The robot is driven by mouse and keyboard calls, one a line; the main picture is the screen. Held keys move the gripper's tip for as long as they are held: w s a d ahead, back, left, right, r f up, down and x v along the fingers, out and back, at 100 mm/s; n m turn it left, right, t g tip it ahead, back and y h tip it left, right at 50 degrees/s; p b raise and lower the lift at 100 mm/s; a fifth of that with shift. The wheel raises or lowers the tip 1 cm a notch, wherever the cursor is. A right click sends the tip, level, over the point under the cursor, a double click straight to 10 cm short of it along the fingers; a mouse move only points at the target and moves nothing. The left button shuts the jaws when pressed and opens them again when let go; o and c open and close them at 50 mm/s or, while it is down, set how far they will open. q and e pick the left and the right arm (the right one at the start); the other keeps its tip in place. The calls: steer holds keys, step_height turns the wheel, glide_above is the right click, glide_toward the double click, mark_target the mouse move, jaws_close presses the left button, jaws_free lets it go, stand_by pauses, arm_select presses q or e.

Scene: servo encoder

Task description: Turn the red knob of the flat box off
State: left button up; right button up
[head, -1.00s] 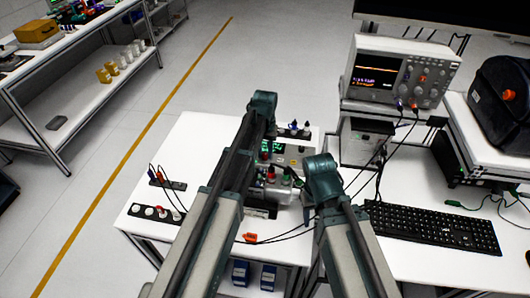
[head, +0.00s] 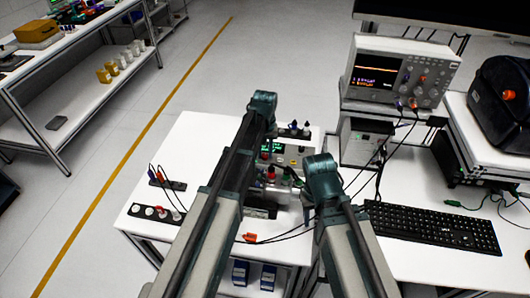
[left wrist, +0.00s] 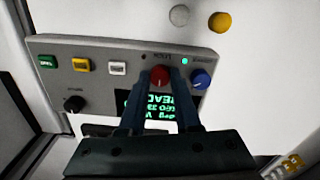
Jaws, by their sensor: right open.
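The flat grey box (left wrist: 215,60) shows in the left wrist view, with a lit green display (left wrist: 158,104), several coloured buttons, a black knob and a blue knob. Its red knob (left wrist: 159,76) sits between the fingertips of my left gripper (left wrist: 161,82). The two fingers lie close against both sides of the knob and appear shut on it; they cover part of the display. In the head view my left arm hides much of the box area. My right gripper (head: 307,203) is open and mostly hidden below its arm, to the right of the left one.
The blue knob (left wrist: 201,79) is close beside my left gripper's right finger. In the head view a keyboard (head: 435,227) and an oscilloscope (head: 400,72) stand at the right. A dark socket strip (head: 155,213) lies at the white table's left edge. Cables run near my right arm.

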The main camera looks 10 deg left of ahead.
mark_target(265, 155)
arm_select(q)
steer(key=o, duration=0.4)
arm_select(e)
steer(key=shift+r, duration=0.1)
arm_select(q)
step_height(265, 155, up, 14)
steer(key=p, duration=1.3)
steer(key=shift+p, duration=0.4)
arm_select(e)
step_height(265, 155, up, 14)
steer(key=shift+f, duration=0.2)
arm_select(q)
steer(key=shift+f, duration=0.15)
